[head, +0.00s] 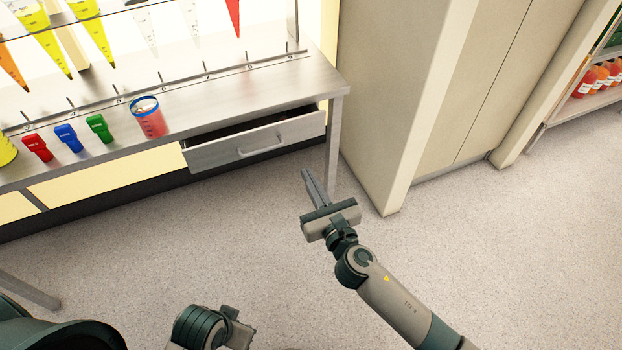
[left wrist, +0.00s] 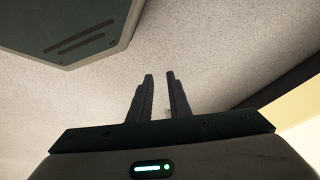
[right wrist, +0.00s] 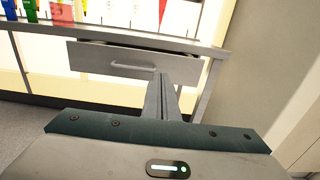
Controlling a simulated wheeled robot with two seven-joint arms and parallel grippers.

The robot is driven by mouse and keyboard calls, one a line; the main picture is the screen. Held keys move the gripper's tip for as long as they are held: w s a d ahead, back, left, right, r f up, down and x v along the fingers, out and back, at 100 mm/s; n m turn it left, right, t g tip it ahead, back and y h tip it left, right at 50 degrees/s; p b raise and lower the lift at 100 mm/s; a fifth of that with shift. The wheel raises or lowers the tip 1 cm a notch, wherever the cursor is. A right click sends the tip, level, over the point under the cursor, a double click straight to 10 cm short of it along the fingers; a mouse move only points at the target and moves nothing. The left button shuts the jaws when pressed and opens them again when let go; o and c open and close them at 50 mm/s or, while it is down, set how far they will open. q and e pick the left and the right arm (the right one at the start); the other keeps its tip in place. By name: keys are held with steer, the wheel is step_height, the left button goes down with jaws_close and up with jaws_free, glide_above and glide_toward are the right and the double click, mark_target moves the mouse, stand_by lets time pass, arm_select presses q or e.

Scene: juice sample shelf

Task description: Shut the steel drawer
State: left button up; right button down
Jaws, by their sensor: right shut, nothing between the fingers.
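The steel drawer (head: 222,153) sits under the right end of the steel bench and stands partly open, with a dark gap above its front. Its bar handle (head: 262,147) is in the middle of the front. In the right wrist view the drawer front (right wrist: 92,57) is ahead. My right gripper (head: 306,172) is shut and empty, a little below and right of the drawer front; its fingers (right wrist: 162,76) overlap the front right of the handle. I cannot tell that they touch it. My left gripper (left wrist: 160,77) is open and empty over the floor, away from the drawer.
A steel bench leg (head: 333,150) stands just right of the drawer, beside a beige cabinet (head: 400,100). On the bench (head: 215,112) stand a red cup with a blue rim (head: 150,120) and red, blue and green clips. The speckled floor (head: 180,250) in front is clear.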

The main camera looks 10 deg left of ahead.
steer(key=shift+s+d, duration=0.15)
steer(key=shift+s, duration=0.1)
arm_select(q)
steer(key=shift+c, duration=0.7)
